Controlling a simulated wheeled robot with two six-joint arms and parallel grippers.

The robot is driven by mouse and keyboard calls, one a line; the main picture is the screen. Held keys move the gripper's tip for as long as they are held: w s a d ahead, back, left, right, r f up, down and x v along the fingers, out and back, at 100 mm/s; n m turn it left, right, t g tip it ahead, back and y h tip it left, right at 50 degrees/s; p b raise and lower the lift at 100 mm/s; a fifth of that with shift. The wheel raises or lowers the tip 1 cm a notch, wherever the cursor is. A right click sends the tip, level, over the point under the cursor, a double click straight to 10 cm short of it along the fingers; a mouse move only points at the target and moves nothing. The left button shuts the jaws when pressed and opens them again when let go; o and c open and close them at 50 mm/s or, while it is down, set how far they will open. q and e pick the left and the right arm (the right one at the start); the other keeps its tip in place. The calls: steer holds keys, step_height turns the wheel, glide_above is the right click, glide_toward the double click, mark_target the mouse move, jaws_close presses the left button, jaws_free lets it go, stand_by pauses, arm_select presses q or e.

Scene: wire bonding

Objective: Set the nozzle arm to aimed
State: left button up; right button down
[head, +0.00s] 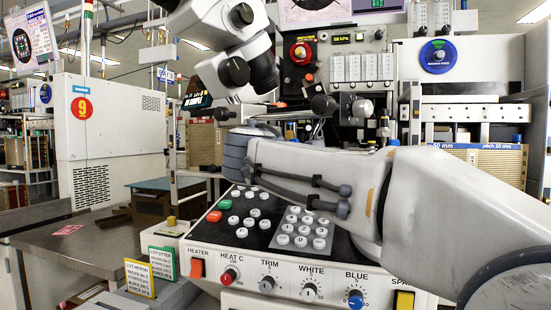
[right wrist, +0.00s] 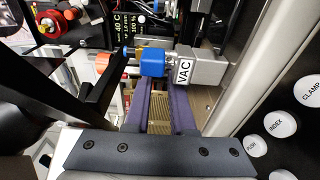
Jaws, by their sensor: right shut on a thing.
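In the right wrist view my right gripper (right wrist: 163,84) reaches away with two dark purple fingers. Their tips are at a blue cap (right wrist: 152,62) and a grey block labelled VAC (right wrist: 197,70), which I take to be the nozzle arm. The fingers are shut on this piece, though their exact contact is partly hidden. In the head view my right arm comes in from the right across the machine's front, and its wrist hides the fingers and the piece they hold. My left gripper is in neither view.
Below my forearm is a control panel (head: 215,231) with white buttons and several knobs. A microscope (head: 233,70) hangs above. A black bar (right wrist: 98,88) stands close left of the fingers. White buttons (right wrist: 280,122) lie at right in the wrist view. A bench (head: 80,246) stands at left.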

steer(key=c, duration=0.8)
jaws_free()
steer(key=shift+o, duration=0.2)
steer(key=s, duration=0.3)
steer(key=s+a, duration=0.1)
steer(key=s, duration=0.3)
steer(key=s+a+p, duration=0.1)
steer(key=s, duration=0.2)
steer(key=shift+s, duration=0.15)
